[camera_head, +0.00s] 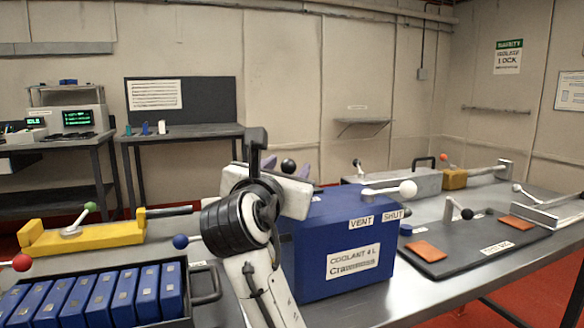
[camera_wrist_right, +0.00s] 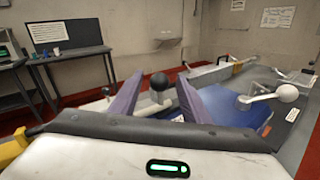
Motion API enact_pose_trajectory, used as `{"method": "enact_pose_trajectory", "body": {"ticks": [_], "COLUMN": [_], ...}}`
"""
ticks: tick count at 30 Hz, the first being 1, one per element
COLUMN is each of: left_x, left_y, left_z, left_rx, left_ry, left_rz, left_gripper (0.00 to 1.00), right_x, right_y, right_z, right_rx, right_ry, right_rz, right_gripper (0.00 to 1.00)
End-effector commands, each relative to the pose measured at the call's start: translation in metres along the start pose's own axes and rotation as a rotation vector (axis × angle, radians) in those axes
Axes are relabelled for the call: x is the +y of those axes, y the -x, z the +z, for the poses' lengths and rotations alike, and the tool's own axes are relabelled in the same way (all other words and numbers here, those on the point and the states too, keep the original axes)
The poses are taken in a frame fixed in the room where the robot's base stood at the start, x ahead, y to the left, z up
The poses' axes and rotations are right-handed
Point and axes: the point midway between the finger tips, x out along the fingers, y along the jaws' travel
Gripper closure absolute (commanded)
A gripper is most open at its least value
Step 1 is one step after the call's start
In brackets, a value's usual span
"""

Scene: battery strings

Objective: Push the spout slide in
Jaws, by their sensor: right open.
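A blue coolant box (camera_head: 340,245) stands on the metal table, labelled VENT and SHUT. A white-ball lever (camera_head: 408,188) lies across its top; it also shows in the right wrist view (camera_wrist_right: 288,93). A blue ball knob (camera_head: 180,241) sticks out at the box's left on a short rod; it may be the spout slide, but I cannot tell. My right gripper (camera_head: 287,168) is above the box's back left, mostly hidden by its wrist. Its purple fingers (camera_wrist_right: 158,95) are apart, with a black ball knob (camera_wrist_right: 159,81) showing in the gap. My left gripper is out of view.
A rack of blue cells (camera_head: 102,295) and a yellow fixture with a green knob (camera_head: 90,206) stand at the left. A dark board (camera_head: 470,246) with orange pads and a black-knob lever (camera_head: 467,213) lies at the right. Bare table (camera_head: 420,285) shows at the box's front right.

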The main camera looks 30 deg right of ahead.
Motion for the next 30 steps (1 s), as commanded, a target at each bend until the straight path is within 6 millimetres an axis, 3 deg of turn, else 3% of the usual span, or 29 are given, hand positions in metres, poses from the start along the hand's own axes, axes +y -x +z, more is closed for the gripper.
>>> {"method": "enact_pose_trajectory", "body": {"ticks": [3, 9, 21, 28, 30], "left_x": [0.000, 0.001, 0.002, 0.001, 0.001], "left_y": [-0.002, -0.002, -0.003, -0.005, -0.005], "left_z": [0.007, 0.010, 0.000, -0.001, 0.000], "left_rx": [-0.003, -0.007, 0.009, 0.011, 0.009], "left_ry": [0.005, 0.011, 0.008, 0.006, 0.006], "left_rz": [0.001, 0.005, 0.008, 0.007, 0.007], "left_gripper": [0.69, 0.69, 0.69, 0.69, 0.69], "right_x": [-0.001, -0.001, 0.000, 0.000, 0.000], "right_y": [-0.023, -0.049, -0.057, -0.057, -0.057], "right_z": [-0.001, -0.001, 0.000, 0.000, 0.000], "right_rx": [-0.002, -0.001, -0.001, -0.001, -0.001], "right_ry": [0.001, -0.001, -0.002, -0.001, -0.001], "right_rz": [-0.002, -0.001, 0.001, 0.000, 0.000], "right_gripper": [0.57, 0.57, 0.57, 0.96, 1.00]}}
